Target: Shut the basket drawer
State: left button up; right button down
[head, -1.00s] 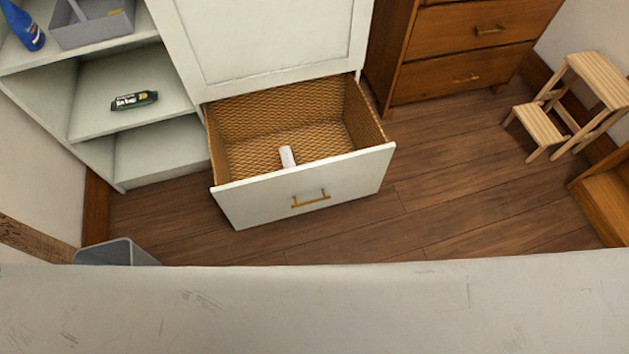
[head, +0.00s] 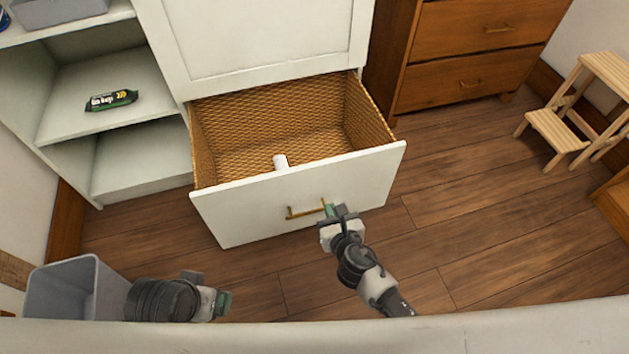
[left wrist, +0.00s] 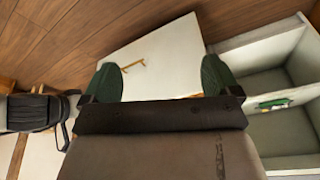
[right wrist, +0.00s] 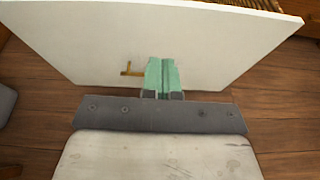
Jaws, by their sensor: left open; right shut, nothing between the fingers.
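The basket drawer (head: 300,205) is pulled open from the white cabinet. My right gripper (head: 328,210) is at the drawer front, by the right end of the handle, shut and empty. In the right wrist view its green fingertips (right wrist: 162,76) are together just right of the handle; I cannot tell if they touch the front. My left gripper (head: 222,302) is open and empty, lower left, away from the drawer. Its fingers (left wrist: 161,80) are spread in the left wrist view.
A grey bin (head: 75,285) stands on the floor at lower left. Open shelves (head: 100,95) hold a dark packet (head: 111,100). A brown dresser (head: 455,75) and a wooden step stool (head: 565,125) are to the right. The floor right of the drawer is clear.

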jog(key=b, duration=0.3)
send_near(312, 169)
jog(key=w+f, duration=0.1)
jog(key=f, duration=0.1)
jog(key=w, duration=0.1)
jog(key=w+a+b, duration=0.1)
jog(key=w, duration=0.2)
jog(key=shift+w+a+f, duration=0.15)
jog(key=shift+w+a, duration=0.2)
jog(key=shift+w, duration=0.05)
jog(key=shift+w+a+b, duration=0.1)
jog(key=shift+w+b, duration=0.3)
jog(key=shift+w, duration=0.1)
pick_arm(q)
jog(key=w+d+r+t+h, duration=0.1)
jog(key=w+d+r+t, duration=0.1)
jog(key=w+t, duration=0.4)
jog(key=shift+w+d+r+h, duration=0.35)
jog(key=shift+w+r, duration=0.15)
jog(key=shift+w, duration=0.25)
